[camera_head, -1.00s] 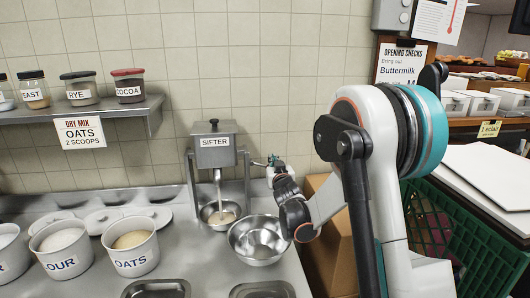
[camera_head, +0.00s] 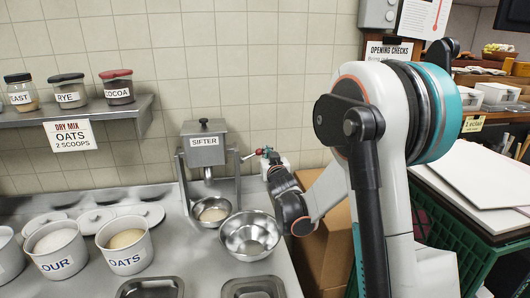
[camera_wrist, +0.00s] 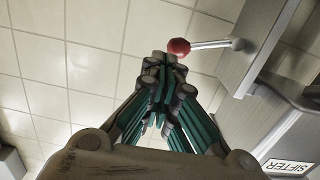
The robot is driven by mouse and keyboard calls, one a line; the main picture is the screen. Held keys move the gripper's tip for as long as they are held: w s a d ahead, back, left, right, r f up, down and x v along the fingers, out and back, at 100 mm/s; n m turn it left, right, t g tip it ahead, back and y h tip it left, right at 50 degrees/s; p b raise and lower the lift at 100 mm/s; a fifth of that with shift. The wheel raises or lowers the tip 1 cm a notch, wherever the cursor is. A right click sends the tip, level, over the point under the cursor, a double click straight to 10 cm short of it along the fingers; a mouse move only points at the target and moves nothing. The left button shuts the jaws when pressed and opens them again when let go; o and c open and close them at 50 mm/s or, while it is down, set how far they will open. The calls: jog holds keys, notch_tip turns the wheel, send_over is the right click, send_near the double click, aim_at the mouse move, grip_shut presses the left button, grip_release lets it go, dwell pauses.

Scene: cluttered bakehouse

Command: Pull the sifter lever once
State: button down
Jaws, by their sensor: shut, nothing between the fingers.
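The grey sifter (camera_head: 204,148) stands on its metal frame on the steel counter; its label shows in the wrist view (camera_wrist: 288,168). Its thin lever (camera_head: 248,156) sticks out on the right side, angled slightly upward, with a red knob at its end. In the wrist view the lever rod (camera_wrist: 210,44) and red knob (camera_wrist: 179,46) show clearly. My gripper (camera_wrist: 160,62) is shut and empty, its tips right beside the knob; I cannot tell whether they touch. In the head view my gripper (camera_head: 269,157) is small. A bowl (camera_head: 211,212) holding pale powder sits under the spout.
An empty metal bowl (camera_head: 250,235) stands in front of my gripper. Tubs labelled OATS (camera_head: 126,245) and OUR (camera_head: 55,250) stand left. Metal trays (camera_head: 253,288) lie at the front edge. A cardboard box (camera_head: 322,235) and green crate (camera_head: 450,235) are right.

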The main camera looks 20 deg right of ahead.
jog(key=p+v, duration=0.1)
jog(key=v, duration=0.6)
jog(key=shift+s+a+f, duration=0.1)
jog(key=shift+s, duration=0.1)
dwell(0.5)
jog(key=s+a+g+y, duration=0.1)
jog(key=s+a+g, duration=0.2)
jog(key=s, duration=0.9)
jog(key=s+a+f+n+g+y, duration=0.1)
jog(key=s+a+g, duration=0.2)
jog(key=s, duration=0.9)
jog(key=s+a+f+n+g+y, duration=0.1)
jog(key=s+a+g, duration=0.3)
jog(key=s, duration=0.8)
jog(key=a, duration=0.2)
jog(key=shift+a+y+b, duration=0.3)
jog(key=shift+a, duration=0.1)
